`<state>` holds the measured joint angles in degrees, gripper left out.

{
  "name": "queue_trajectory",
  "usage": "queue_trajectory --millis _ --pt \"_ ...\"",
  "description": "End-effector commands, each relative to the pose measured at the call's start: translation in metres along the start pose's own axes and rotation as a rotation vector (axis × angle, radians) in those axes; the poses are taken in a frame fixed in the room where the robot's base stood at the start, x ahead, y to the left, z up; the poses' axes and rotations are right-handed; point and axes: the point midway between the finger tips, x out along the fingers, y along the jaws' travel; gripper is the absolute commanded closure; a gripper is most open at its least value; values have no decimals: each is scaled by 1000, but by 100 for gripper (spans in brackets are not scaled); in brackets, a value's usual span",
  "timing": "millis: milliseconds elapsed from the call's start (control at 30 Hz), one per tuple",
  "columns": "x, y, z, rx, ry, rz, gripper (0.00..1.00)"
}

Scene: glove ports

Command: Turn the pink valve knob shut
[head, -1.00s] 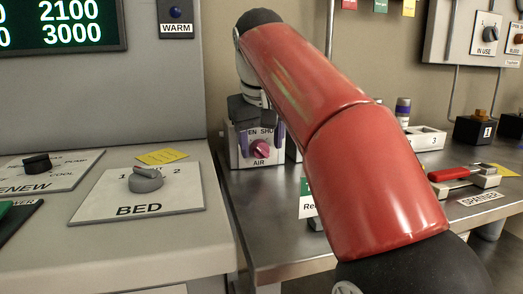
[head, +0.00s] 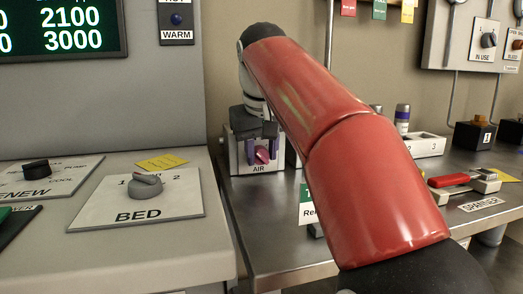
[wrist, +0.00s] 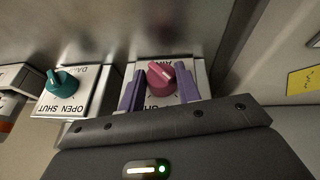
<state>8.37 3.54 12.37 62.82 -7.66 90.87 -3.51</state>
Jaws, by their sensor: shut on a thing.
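The pink valve knob (head: 262,156) sits on the front of a pale box labelled AIR (head: 241,162) at the back left of the metal bench. In the wrist view the knob (wrist: 160,77) shows from above, with its pale pointer line slanted. My gripper (head: 262,150) is at the box, its purple fingers on either side of the knob. In the wrist view my gripper (wrist: 160,88) is closed in on the knob, the right finger against it. The gripper body covers the OPEN and SHUT marks in the head view.
A teal knob (wrist: 62,81) on a similar box marked OPEN SHUT is beside it in the wrist view. The grey BED console (head: 140,204) stands left of the bench. A yellow note (wrist: 303,81) is on the right.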

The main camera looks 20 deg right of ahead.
Motion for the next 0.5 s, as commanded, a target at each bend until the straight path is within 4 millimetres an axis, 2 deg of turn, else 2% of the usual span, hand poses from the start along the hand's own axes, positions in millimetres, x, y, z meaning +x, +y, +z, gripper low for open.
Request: queue_trajectory --millis 267,500 --pt "-2 4 0 59 11 -132 90" --pt "-1 7 0 145 27 -330 90"
